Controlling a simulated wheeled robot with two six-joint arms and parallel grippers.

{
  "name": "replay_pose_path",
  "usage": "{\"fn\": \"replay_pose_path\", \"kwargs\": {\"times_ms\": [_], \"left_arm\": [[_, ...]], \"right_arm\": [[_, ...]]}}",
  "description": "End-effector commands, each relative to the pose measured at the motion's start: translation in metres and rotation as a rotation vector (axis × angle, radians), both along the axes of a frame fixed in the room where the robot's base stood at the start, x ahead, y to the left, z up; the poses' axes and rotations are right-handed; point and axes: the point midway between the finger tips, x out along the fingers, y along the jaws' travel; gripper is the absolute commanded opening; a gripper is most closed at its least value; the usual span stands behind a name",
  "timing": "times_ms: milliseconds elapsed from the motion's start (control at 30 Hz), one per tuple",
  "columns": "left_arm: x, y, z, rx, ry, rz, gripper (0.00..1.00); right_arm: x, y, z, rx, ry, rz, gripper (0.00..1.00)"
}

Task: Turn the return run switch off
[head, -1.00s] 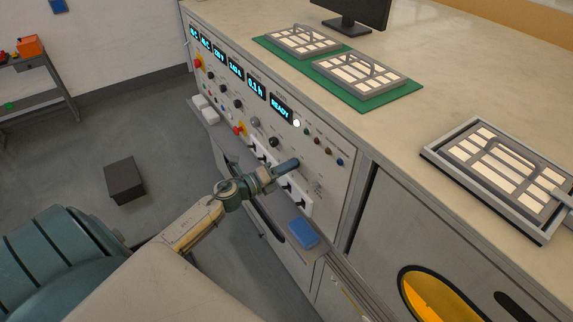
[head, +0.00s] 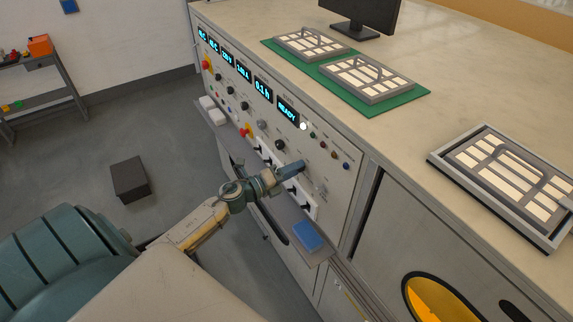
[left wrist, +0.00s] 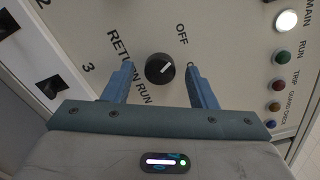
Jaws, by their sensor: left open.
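The return run switch (left wrist: 160,68) is a round black knob with a white pointer mark, seen in the left wrist view. Its mark points up and to the right in that view. The OFF label is beside it, and the other position label is partly covered by a finger. My left gripper (left wrist: 166,88) is open, with one blue finger on each side of the knob and apart from it. In the head view, my left gripper (head: 302,166) is close to the panel's lower right and hides part of it. My right gripper is not seen.
Sockets (left wrist: 50,87) lie left of the knob, and indicator lamps (left wrist: 281,57) lie to its right. In the head view, a blue block (head: 308,235) rests on the ledge below the panel. Trays (head: 367,80) stand on the counter above.

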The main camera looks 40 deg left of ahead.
Motion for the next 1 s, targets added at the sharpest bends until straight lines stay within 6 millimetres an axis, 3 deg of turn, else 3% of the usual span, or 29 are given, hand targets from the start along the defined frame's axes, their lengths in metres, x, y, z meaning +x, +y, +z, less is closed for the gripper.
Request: {"fn": "replay_pose_path", "kwargs": {"times_ms": [467, 867, 1000], "left_arm": [[-0.052, 0.02, -0.007, 0.002, 0.006, -0.004, 0.52], [-0.074, 0.03, -0.002, 0.001, 0.003, -0.002, 0.52], [-0.085, 0.035, 0.002, 0.001, 0.008, -0.004, 0.52]], "right_arm": [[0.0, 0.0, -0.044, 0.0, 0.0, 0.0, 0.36], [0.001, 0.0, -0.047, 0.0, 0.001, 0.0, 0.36], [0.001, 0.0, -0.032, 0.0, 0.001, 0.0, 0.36]]}}
